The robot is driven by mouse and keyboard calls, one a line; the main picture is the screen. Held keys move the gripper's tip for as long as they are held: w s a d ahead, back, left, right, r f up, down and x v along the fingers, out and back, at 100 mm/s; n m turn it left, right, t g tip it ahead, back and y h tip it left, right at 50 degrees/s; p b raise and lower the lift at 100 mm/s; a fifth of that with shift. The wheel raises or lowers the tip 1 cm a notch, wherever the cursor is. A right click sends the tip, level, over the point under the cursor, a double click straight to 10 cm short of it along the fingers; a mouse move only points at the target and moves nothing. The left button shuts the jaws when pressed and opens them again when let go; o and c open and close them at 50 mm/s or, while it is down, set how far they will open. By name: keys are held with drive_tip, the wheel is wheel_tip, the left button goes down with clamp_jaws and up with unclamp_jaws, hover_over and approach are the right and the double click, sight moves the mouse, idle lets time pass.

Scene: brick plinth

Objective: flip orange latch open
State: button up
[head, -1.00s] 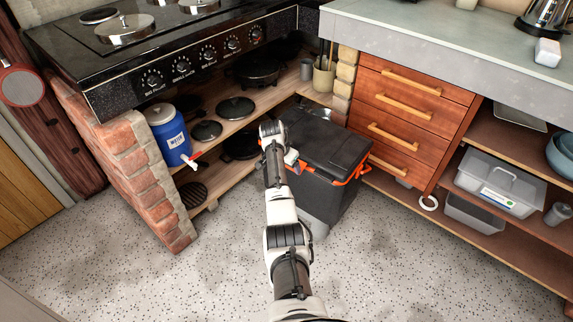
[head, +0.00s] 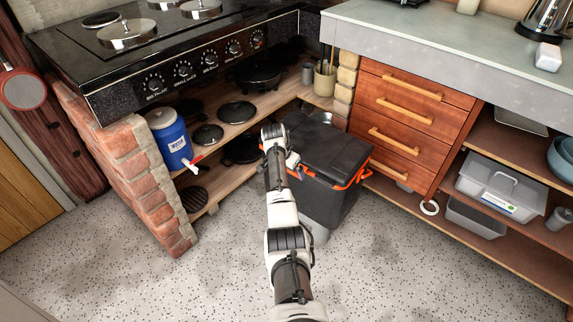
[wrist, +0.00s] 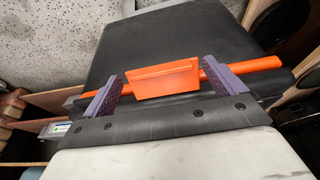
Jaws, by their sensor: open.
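The orange latch (wrist: 163,80) is a flat orange tab on the side of the black cooler box (head: 325,140). In the wrist view it lies between the two purple fingers of my gripper (wrist: 160,74). The fingers are spread, with one at each side of the latch, and a gap shows on both sides. I cannot tell how deep the fingertips reach. An orange bar (wrist: 245,67) runs along the box edge behind the right finger. In the head view my gripper (head: 293,160) is at the box's near left side, and the wrist hides most of the latch.
The box stands on the speckled floor (head: 400,265) between open stove shelves (head: 238,128) and a wooden drawer unit (head: 410,110). A blue water jug (head: 170,138) with a red-and-white tap stands on the left shelf. The floor in front is clear.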

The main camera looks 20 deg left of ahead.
drive_tip(key=v, duration=1.3)
drive_tip(key=shift+r+p, duration=0.3)
drive_tip(key=shift+p, duration=0.15)
drive_tip(key=shift+s, duration=0.15)
